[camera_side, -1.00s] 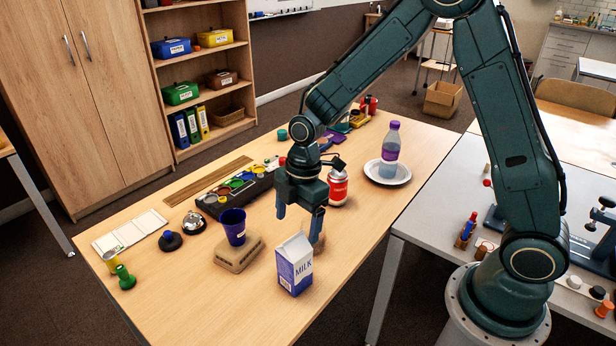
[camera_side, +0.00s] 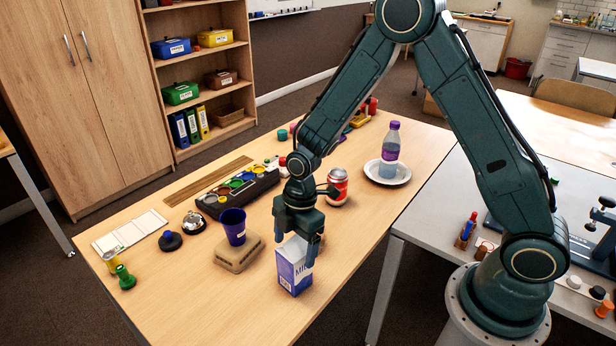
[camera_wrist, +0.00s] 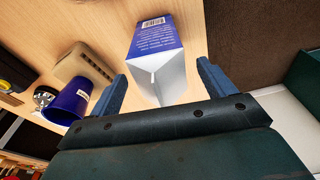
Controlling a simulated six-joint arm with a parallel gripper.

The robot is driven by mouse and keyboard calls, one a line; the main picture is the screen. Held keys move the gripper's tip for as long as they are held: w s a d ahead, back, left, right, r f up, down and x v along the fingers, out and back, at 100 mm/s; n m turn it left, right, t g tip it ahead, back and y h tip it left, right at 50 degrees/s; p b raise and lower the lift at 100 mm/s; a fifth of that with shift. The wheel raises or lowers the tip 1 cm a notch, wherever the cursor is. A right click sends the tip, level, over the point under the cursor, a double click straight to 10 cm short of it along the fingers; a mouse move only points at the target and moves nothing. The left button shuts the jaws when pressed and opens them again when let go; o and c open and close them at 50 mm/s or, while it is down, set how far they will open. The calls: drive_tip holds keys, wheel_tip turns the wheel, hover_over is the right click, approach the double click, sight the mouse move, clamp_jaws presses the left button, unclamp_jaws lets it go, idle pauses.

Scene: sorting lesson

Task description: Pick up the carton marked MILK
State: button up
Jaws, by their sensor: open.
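The carton marked MILK (camera_side: 293,268) stands upright on the wooden table, white at the top and blue below. In the wrist view the carton (camera_wrist: 160,48) shows its white gabled top and a blue side with a barcode. My gripper (camera_side: 297,256) is open above the carton, with its fingers pointing down at the top. In the wrist view the fingers of my gripper (camera_wrist: 160,82) lie on either side of the white top, apart from each other. Part of the carton's top and lettering is hidden by my gripper in the side view.
A red and silver can (camera_side: 337,187) stands behind my gripper. A bottle (camera_side: 390,150) stands on a white plate (camera_side: 404,174). The table front right of the carton is clear.

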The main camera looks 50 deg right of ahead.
drive_tip(key=shift+a+f, duration=0.1)
drive_tip(key=shift+f, duration=0.65)
drive_tip(key=shift+c, duration=0.4)
drive_tip(key=c, duration=1.2)
drive_tip(key=shift+r, duration=0.15)
wheel_tip(320, 180, up, 20)
